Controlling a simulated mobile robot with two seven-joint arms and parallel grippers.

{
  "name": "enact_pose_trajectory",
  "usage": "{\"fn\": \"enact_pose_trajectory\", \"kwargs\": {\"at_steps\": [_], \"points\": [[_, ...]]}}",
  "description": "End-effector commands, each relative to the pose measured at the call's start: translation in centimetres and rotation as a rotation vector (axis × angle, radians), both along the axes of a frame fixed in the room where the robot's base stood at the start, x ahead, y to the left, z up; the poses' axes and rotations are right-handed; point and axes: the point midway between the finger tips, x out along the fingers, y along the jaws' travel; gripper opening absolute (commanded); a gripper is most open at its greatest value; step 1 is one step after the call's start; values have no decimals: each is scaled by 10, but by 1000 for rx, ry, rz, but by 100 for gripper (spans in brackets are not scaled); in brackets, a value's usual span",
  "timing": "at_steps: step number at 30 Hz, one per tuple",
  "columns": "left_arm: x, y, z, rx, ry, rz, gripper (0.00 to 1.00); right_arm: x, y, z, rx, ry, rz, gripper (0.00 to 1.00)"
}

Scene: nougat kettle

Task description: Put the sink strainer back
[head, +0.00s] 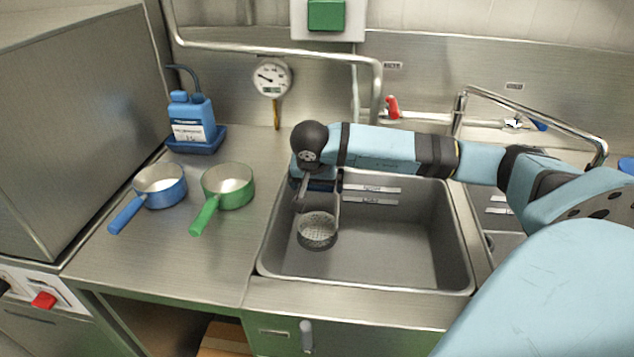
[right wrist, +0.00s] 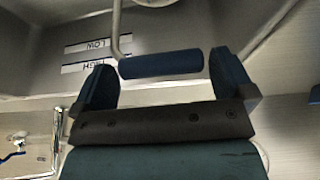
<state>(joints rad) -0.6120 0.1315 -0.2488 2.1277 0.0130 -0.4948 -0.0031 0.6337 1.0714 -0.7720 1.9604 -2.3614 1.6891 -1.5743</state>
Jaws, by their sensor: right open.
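The sink strainer (head: 317,232) is a round grey perforated basket at the left side of the sink (head: 400,250). A thin wire bail rises from it towards my right gripper (head: 318,184). In the right wrist view the strainer's dark blue handle (right wrist: 160,65) lies between the two spread fingers of my right gripper (right wrist: 163,80), with gaps visible at the fingers. The gripper is open and points down. Whether the basket touches the sink floor or sits in a drain hole I cannot tell. My left gripper is out of view.
Blue (head: 163,187) and green (head: 229,188) pans stand on the left counter, before a blue bottle (head: 192,118) in a tray. A bent tap pipe (head: 375,95) hangs behind my right arm. A second basin lies to the right. The sink's right half is clear.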

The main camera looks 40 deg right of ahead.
Motion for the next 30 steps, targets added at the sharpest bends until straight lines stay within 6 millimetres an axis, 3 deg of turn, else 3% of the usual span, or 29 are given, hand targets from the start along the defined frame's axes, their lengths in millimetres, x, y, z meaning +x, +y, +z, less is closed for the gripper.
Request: {"fn": "enact_pose_trajectory", "kwargs": {"at_steps": [18,30], "points": [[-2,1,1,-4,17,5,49,-22,35,102,1,-4,2,100],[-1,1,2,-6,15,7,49,-25,39,113,1,-1,0,100]]}}
